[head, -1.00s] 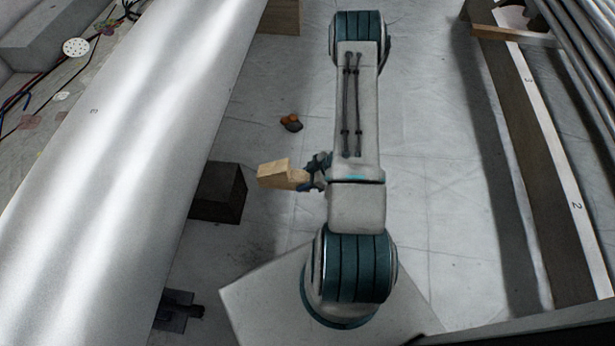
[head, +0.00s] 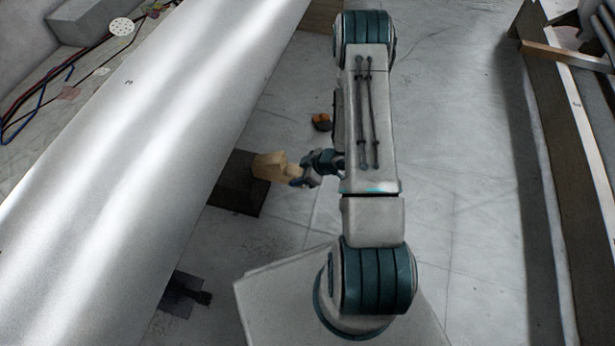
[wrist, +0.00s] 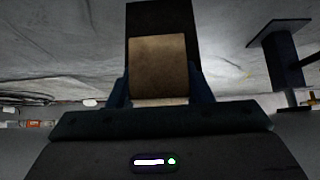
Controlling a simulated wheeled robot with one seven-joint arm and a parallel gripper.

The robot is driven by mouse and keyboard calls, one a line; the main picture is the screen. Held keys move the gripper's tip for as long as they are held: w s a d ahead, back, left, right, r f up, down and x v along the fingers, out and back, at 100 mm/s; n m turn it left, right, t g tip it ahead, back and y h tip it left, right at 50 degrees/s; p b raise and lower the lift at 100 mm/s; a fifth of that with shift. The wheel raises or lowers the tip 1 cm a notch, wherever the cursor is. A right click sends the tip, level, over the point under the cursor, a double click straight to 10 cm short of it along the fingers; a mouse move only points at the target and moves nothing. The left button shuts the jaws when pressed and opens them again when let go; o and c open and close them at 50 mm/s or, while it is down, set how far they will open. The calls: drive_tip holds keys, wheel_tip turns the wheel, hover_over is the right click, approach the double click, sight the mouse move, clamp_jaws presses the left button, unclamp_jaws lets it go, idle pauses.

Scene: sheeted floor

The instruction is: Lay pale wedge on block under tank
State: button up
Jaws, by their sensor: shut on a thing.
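The pale wedge (head: 270,166) is a light wooden piece held in my gripper (head: 300,173). The jaws are shut on its right end in the head view. The dark block (head: 236,200) sits on the floor at the lower right side of the big silver tank (head: 150,120). The wedge overlaps the block's right part in the head view; I cannot tell whether they touch. In the wrist view the wedge (wrist: 158,68) is between both fingers, with the dark block (wrist: 160,18) beyond it. The tank hides part of the block.
A dark stand-like object (head: 184,296) lies near the tank, below the block. A small orange and dark item (head: 322,122) is on the floor behind my gripper. A wooden beam rack with pipes (head: 565,150) stands at the right. The floor between is mostly clear.

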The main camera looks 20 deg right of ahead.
sight(280, 157)
drive_tip(key=w+a, duration=0.1)
drive_tip(key=w+a+b, duration=0.1)
drive_tip(key=a, duration=0.1)
drive_tip(key=shift+f, duration=0.3)
drive_tip(key=shift+w+a, duration=1.1)
drive_tip(key=shift+a, duration=0.4)
drive_tip(key=shift+w+a, duration=1.15)
drive_tip(key=shift+a, duration=0.35)
drive_tip(key=shift+w+a, duration=1.1)
drive_tip(key=shift+a, duration=0.4)
drive_tip(key=o, duration=1.1)
drive_tip(key=shift+f, duration=0.1)
drive_tip(key=p+v, duration=0.5)
drive_tip(key=v, duration=0.9)
drive_tip(key=shift+p, duration=0.35)
